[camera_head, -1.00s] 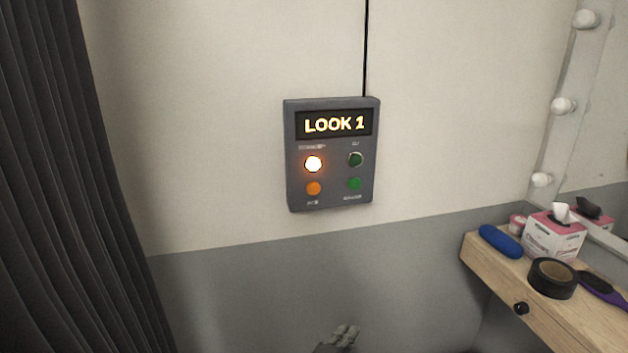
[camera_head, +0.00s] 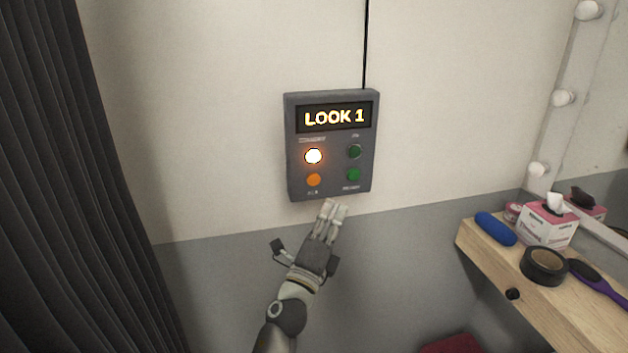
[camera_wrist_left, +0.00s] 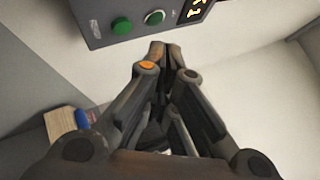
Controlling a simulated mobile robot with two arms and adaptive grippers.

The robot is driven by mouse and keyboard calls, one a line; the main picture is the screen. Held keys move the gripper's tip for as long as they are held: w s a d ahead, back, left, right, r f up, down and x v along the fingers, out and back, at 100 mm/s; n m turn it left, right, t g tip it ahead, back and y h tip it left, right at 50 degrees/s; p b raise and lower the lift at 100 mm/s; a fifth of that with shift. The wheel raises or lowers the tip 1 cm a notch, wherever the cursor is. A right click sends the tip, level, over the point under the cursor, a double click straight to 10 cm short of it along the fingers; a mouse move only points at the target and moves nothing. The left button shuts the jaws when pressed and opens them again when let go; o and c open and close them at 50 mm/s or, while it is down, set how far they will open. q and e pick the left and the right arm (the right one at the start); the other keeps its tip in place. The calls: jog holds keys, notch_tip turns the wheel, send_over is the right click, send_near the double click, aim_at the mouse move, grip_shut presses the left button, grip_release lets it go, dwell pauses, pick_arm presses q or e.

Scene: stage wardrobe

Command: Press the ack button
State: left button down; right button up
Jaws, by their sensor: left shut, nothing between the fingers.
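A grey cue panel (camera_head: 333,190) hangs on the wall with a lit display reading LOOK 1. An orange button (camera_head: 314,180) is at its lower left, with a small, blurred label beneath. A glowing lamp (camera_head: 313,156) is above it. A green button (camera_head: 353,175) is at lower right, below a dark green lamp (camera_head: 354,151). My left gripper (camera_head: 335,204) is shut and empty, pointing up at the panel's lower edge, below and right of the orange button. In the left wrist view its fingertips (camera_wrist_left: 168,48) are near the panel; contact cannot be told. My right gripper is not in view.
A wooden shelf (camera_head: 480,262) at right holds a blue case (camera_head: 495,229), tissue box (camera_head: 546,224), black tape roll (camera_head: 544,265) and purple brush (camera_head: 597,280). A dark curtain (camera_head: 80,180) hangs at left. The wall around the panel is bare except for a cable above.

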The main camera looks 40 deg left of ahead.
aim_at(313, 179)
pick_arm(q)
jog(key=shift+w+a, duration=0.1)
jog(key=w+a, duration=0.2)
jog(key=a, duration=0.1)
jog(key=w+a+b, duration=0.1)
jog(key=w+a, duration=0.2)
jog(key=shift+w+a, duration=0.25)
jog(key=shift+w, duration=0.05)
dwell(1.0)
jog(key=shift+a, duration=0.1)
dwell(0.3)
jog(key=shift+w+a, duration=0.2)
jog(key=shift+w, duration=0.05)
